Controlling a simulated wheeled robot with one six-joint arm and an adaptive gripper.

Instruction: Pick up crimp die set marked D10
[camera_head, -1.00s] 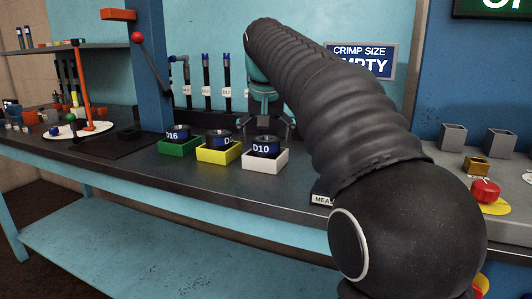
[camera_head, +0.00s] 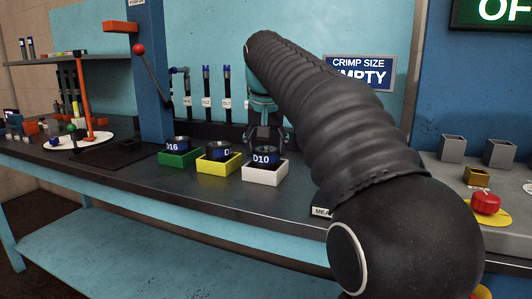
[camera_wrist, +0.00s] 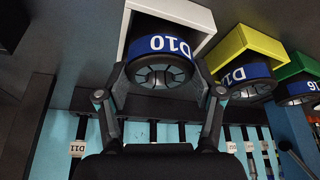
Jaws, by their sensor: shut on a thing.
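The crimp die set marked D10 (camera_head: 266,158) is a dark ring with a blue band and white lettering. It sits in or just above a white open box (camera_head: 265,177) on the bench. My gripper (camera_head: 265,143) comes down from behind it, and its fingers are shut on the die set. In the wrist view the D10 die set (camera_wrist: 160,57) lies between the two fingers (camera_wrist: 161,86), with the white box (camera_wrist: 202,20) around its far side. Whether the die set is clear of the box floor cannot be told.
A yellow box (camera_head: 218,168) with another die set (camera_head: 218,150) stands close on the left. A green box (camera_head: 180,159) holds the D16 die set (camera_head: 178,144). Labelled hoses (camera_head: 206,88) stand behind. Grey bins and a red button (camera_head: 486,202) are at the right.

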